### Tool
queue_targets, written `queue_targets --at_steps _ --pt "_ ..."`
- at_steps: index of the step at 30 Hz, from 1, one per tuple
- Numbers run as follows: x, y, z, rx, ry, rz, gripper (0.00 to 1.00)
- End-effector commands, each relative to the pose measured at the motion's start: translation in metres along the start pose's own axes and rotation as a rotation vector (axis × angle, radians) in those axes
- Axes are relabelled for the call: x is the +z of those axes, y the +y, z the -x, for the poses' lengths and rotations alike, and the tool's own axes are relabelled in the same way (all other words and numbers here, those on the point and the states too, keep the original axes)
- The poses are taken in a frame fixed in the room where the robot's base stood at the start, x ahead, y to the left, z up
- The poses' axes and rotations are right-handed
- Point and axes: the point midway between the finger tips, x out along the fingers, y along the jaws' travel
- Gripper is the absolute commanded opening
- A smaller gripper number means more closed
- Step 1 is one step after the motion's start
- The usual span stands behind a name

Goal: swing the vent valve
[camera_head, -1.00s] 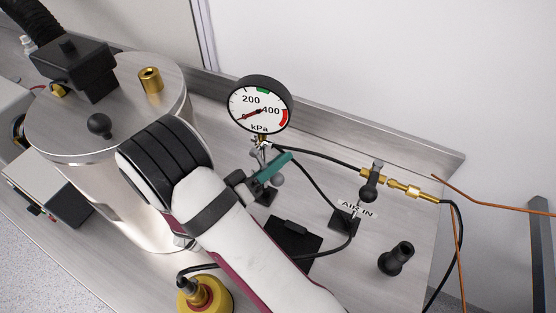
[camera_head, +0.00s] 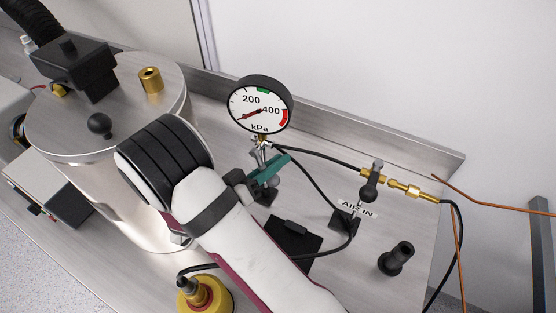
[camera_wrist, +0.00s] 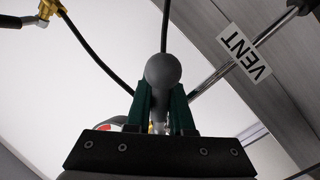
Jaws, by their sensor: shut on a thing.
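My gripper (camera_head: 269,169), with teal fingers, is below the pressure gauge (camera_head: 260,106) in the head view. In the wrist view my gripper (camera_wrist: 162,100) is shut with one finger on each side of a grey rounded knob (camera_wrist: 163,70), the handle of the vent valve. A white VENT label (camera_wrist: 243,54) is on the metal rod to the right of the knob. In the head view the knob is mostly hidden by the fingers. The gauge needle points to the low, left part of the dial.
A brass AIR IN valve with a black handle (camera_head: 370,188) stands to the right on the hose line. A black knob (camera_head: 396,259) stands at the right of the steel bench. A large metal chamber (camera_head: 110,130) fills the left. Black hoses run close to my gripper.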

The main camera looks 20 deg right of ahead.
Motion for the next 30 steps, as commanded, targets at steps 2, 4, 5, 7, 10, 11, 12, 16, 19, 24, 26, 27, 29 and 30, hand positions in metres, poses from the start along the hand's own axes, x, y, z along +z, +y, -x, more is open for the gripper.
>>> queue_targets --at_steps 2,4,5,7,10,11,12,16,19,24,26,27,29,30 --pt "0.0 -0.006 0.002 -0.024 -0.019 -0.096 0.0" --pt "0.0 -0.009 0.002 -0.038 -0.031 -0.155 0.0" --pt "0.0 -0.01 0.002 -0.041 -0.034 -0.168 0.0" --pt "0.0 -0.01 0.002 -0.043 -0.036 -0.181 0.0" --pt "0.0 -0.01 0.002 -0.043 -0.036 -0.18 0.0" --pt "0.0 -0.01 0.002 -0.043 -0.036 -0.18 0.0" --pt "0.0 -0.01 0.002 -0.043 -0.036 -0.179 0.0" --pt "0.0 -0.01 0.002 -0.043 -0.036 -0.179 0.39" --pt "0.0 -0.01 0.002 -0.043 -0.036 -0.178 0.51" --pt "0.0 -0.01 0.002 -0.043 -0.035 -0.174 0.51" --pt "0.0 -0.009 0.002 -0.037 -0.03 -0.15 0.51" --pt "0.001 -0.007 0.001 -0.028 -0.022 -0.114 0.51" --pt "0.0 -0.002 0.0 -0.006 -0.004 -0.024 0.51" --pt "0.0 0.003 -0.001 0.013 0.013 0.059 0.51"
